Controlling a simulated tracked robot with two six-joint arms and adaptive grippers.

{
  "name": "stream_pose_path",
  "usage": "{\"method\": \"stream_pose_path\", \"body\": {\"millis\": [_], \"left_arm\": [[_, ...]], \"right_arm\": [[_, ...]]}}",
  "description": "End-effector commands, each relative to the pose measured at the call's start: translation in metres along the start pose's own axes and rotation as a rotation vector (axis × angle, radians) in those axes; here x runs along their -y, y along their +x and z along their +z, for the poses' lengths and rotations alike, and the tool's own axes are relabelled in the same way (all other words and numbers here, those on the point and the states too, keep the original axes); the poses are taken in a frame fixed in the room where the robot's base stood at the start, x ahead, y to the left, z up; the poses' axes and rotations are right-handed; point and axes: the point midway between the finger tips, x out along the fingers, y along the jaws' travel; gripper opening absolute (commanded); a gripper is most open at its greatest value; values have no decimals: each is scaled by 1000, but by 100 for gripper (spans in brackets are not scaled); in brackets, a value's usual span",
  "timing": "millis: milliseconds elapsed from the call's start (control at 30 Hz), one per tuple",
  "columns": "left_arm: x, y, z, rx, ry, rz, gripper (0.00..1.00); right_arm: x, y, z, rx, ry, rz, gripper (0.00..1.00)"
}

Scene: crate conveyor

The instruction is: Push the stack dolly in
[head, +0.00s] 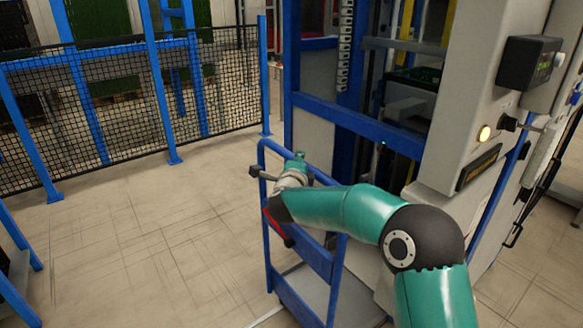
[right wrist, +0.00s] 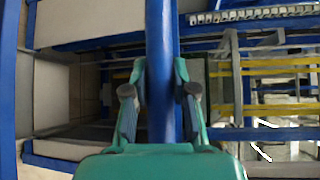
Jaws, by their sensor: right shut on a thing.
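The blue stack dolly (head: 305,292) stands on the floor at the middle bottom of the head view, in front of the machine opening. It has an upright tubular frame and a flat grey deck. My right arm reaches to the top of that frame. My right gripper (right wrist: 160,105) is shut on the dolly's blue bar (right wrist: 162,50), with one finger on each side of it in the right wrist view. In the head view the fingertips are mostly hidden behind my wrist. My left gripper is not in view.
The blue-framed machine (head: 365,120) stands beyond the dolly. A black mesh fence (head: 110,100) with blue posts runs along the left. The floor (head: 150,235) left of the dolly is clear.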

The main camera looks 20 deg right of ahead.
Motion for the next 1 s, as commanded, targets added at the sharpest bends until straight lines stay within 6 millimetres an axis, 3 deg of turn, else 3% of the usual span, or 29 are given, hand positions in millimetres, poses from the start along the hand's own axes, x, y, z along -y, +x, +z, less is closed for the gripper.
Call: {"method": "stream_pose_path", "body": {"millis": [200, 233, 367, 767, 1000], "left_arm": [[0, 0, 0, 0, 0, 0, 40], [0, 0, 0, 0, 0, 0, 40], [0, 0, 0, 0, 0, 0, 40], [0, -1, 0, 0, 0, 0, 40], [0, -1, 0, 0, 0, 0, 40]], "right_arm": [[-3, 2, -4, -9, -1, 5, 0], [-3, 2, -4, -9, -1, 5, 29], [-2, 2, -3, -7, -1, 3, 51], [0, -3, -1, -3, 0, -1, 52], [0, -33, 0, 0, -1, 0, 52]]}}
